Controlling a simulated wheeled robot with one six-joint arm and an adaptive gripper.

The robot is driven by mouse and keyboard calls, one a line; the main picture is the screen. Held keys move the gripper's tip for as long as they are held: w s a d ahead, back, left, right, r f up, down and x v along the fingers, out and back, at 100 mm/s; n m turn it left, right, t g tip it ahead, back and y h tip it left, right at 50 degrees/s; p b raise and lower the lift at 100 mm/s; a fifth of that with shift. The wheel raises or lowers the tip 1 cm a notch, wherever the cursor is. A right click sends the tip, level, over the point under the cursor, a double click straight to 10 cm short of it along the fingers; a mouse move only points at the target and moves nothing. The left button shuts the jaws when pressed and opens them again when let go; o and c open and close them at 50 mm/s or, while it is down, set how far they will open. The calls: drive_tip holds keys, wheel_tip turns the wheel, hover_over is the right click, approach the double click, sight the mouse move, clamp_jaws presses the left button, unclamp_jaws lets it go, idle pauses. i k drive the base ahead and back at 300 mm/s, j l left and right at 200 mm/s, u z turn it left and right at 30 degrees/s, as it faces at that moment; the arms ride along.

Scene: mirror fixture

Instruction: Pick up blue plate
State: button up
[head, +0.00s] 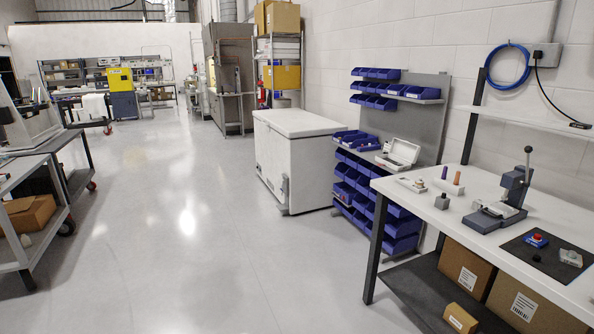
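No plain blue plate can be made out for certain. A small blue piece (536,241) with a red top lies on a black mat (515,249) on the white workbench at the right; it is too small to tell whether it is a plate. My gripper is not in view.
The white workbench (580,215) holds a lever press (507,200), a clear item (571,257) and small blocks. Cardboard boxes (467,272) sit beneath. A blue bin rack (385,185) and white chest freezer (297,160) stand along the wall. The middle floor (190,230) is clear; carts (30,220) stand left.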

sight(540, 244)
drive_tip(key=z, duration=0.25)
drive_tip(key=i+j+z, duration=0.15)
drive_tip(key=z, duration=0.3)
drive_tip(key=j+z, duration=0.45)
drive_tip(key=i+j+z, duration=0.1)
drive_tip(key=z, duration=0.35)
drive_tip(key=j+z, duration=0.15)
drive_tip(key=j, duration=0.4)
drive_tip(key=j+z, duration=0.1)
drive_tip(key=j, duration=0.45)
drive_tip(key=k+j+z, duration=0.15)
drive_tip(key=j, duration=0.4)
drive_tip(key=j+z, duration=0.1)
drive_tip(key=j, duration=0.45)
drive_tip(key=k+j+z, duration=0.15)
drive_tip(key=j, duration=0.4)
drive_tip(key=k+j, duration=0.1)
drive_tip(key=j, duration=0.3)
drive_tip(key=k+j, duration=0.1)
drive_tip(key=j, duration=0.3)
